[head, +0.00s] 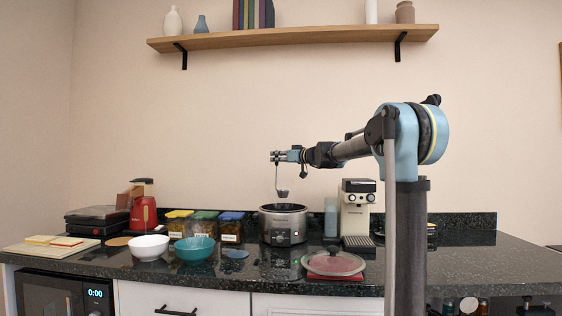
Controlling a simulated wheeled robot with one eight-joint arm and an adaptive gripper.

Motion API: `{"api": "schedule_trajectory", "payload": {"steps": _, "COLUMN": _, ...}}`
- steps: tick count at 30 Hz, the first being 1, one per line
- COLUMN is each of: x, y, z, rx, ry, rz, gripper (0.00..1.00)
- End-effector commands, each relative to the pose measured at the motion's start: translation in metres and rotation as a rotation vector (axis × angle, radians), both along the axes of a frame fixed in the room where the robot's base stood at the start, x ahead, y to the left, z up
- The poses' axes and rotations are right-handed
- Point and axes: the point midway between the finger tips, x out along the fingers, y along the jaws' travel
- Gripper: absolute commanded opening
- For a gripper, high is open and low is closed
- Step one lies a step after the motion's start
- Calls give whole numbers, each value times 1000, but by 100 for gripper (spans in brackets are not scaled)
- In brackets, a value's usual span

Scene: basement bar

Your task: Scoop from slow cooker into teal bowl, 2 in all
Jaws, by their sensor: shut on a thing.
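My gripper (277,157) is above the slow cooker, shut on the handle of a ladle (283,192) that hangs down from it. The ladle's bowl is just above the open top of the silver slow cooker (284,225); whether it holds anything is too small to tell. The teal bowl (194,248) stands on the counter left of the slow cooker, and its contents cannot be made out. The slow cooker's inside is hidden from this angle.
A white bowl (149,247) stands left of the teal bowl. Several lidded containers (203,224) stand behind. An espresso machine (357,210) stands right of the cooker. A wall shelf (293,37) is high above.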

Motion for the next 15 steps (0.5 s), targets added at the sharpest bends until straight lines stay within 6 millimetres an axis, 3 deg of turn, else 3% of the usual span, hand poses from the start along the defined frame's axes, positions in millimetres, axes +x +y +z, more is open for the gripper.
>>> {"api": "schedule_trajectory", "payload": {"steps": 15, "x": 5, "y": -16, "z": -33, "rx": 0, "ry": 0, "rz": -17, "gripper": 0}}
